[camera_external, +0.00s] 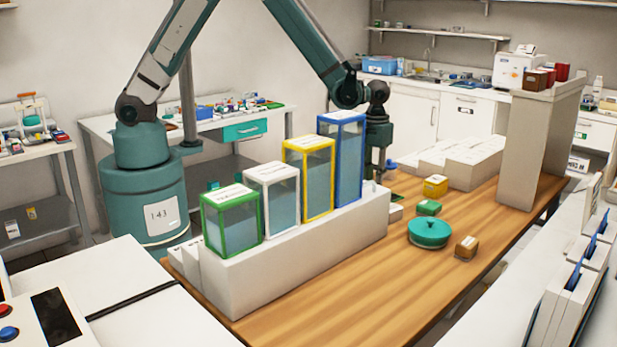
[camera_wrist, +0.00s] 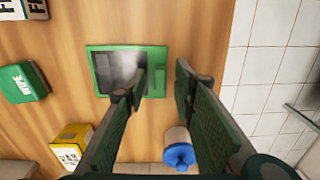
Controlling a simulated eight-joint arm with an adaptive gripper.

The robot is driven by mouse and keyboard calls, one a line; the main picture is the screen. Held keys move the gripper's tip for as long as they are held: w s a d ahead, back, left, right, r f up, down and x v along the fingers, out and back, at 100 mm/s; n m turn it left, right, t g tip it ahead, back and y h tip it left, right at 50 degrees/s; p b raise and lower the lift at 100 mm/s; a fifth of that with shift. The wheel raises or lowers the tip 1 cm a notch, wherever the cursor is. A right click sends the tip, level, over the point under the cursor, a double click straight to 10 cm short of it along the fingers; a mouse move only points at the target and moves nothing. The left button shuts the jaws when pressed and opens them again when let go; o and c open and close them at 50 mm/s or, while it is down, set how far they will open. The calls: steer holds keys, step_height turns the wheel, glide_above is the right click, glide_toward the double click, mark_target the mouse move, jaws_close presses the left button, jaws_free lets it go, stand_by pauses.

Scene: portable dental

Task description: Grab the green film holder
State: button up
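The green film holder (camera_wrist: 98,72) lies flat on the wooden table in the wrist view, a green frame around a grey panel with a green grip part at its right. My gripper (camera_wrist: 160,80) is open above it. The left fingertip overlaps the holder in the picture, and the right fingertip is just past its right edge. The grip part shows between the fingers, and nothing is held. In the external view my gripper (camera_external: 376,168) points down behind the blue-framed box, partly hidden.
In the wrist view, a green box (camera_wrist: 22,82) and a yellow box (camera_wrist: 70,148) stand left, and a blue-capped bottle (camera_wrist: 179,155) is close below the fingers. The external view shows a row of framed boxes (camera_external: 304,178), a teal round container (camera_external: 429,233) and white blocks (camera_external: 455,160).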

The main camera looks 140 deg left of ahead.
steer(key=shift+f, duration=0.4)
jaws_close()
